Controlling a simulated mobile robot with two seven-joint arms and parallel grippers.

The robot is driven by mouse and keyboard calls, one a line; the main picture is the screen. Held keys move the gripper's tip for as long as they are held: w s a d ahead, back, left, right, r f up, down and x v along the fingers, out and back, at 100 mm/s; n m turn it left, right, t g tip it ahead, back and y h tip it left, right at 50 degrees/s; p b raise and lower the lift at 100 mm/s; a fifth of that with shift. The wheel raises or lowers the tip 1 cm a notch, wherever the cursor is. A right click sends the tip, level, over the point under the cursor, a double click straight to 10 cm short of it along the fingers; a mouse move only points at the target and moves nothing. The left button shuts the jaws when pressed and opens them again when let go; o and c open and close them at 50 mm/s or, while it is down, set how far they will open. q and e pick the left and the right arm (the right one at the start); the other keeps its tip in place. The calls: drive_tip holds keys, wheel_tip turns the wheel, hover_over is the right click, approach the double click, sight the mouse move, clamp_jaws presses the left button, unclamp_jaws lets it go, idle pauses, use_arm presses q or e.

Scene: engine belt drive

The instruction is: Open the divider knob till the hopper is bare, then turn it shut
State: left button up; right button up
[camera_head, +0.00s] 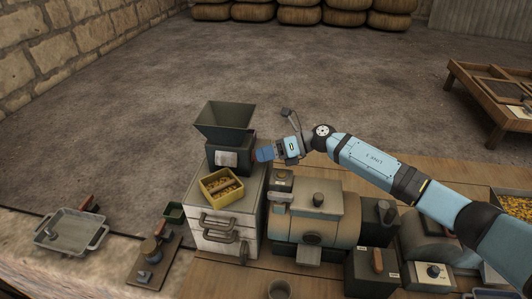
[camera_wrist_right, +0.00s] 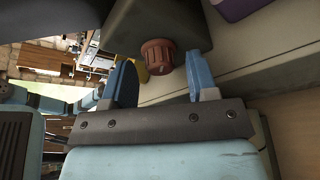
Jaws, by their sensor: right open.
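The dark green hopper (camera_head: 224,121) stands on a dark box-shaped body (camera_head: 231,155) on top of a pale cabinet. I see dark inner walls in the hopper and no grain; its bottom is hard to make out. The reddish-brown divider knob (camera_wrist_right: 157,53) sticks out of the body's side in the right wrist view. My right gripper (camera_head: 259,154) is at the right side of this body. In the right wrist view its two blue fingers (camera_wrist_right: 161,62) are open, one to each side of the knob, with gaps. My left gripper is out of view.
A yellow divided box (camera_head: 221,190) with grain stands on the cabinet (camera_head: 228,235) in front of the hopper body. A rounded machine (camera_head: 312,225) stands close on the right. A metal tray (camera_head: 72,234) lies at the left.

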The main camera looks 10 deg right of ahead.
drive_tip(key=c, duration=0.9)
